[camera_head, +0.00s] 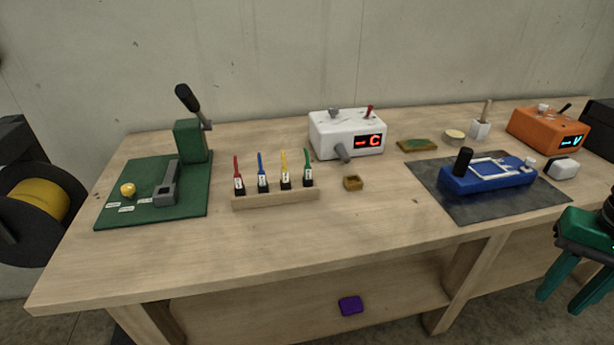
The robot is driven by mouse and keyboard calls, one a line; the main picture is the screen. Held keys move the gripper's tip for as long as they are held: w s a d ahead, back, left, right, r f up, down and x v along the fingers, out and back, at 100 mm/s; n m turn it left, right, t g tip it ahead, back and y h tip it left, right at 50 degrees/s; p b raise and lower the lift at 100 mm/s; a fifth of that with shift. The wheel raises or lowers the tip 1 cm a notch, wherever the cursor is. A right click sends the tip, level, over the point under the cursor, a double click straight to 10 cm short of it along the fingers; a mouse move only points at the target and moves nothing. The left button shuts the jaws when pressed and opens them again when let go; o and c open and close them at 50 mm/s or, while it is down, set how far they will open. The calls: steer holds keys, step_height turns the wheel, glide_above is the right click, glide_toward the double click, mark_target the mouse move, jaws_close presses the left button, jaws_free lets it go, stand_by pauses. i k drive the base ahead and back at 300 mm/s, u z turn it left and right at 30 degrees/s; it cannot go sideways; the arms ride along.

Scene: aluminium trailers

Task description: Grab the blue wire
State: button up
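The blue wire (261,165) stands upright in a wooden rack (276,199) on the workbench, left of the middle of the view. Its lower end sits in a dark base with a white label. A red wire (237,167) stands to its left. A yellow wire (284,164) and a green wire (307,163) stand to its right, all in one row with small gaps between them.
A green press (190,142) with a raised lever stands left of the rack. A white device (346,137) with a red display is behind and right. A small brown block (353,183) lies right of the rack. The bench front (250,245) is clear.

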mark_target(263, 187)
steer(key=z, duration=1.8)
steer(key=k, duration=2.1)
steer(key=u, duration=1.2)
steer(key=i, duration=1)
steer(key=z, duration=0.05)
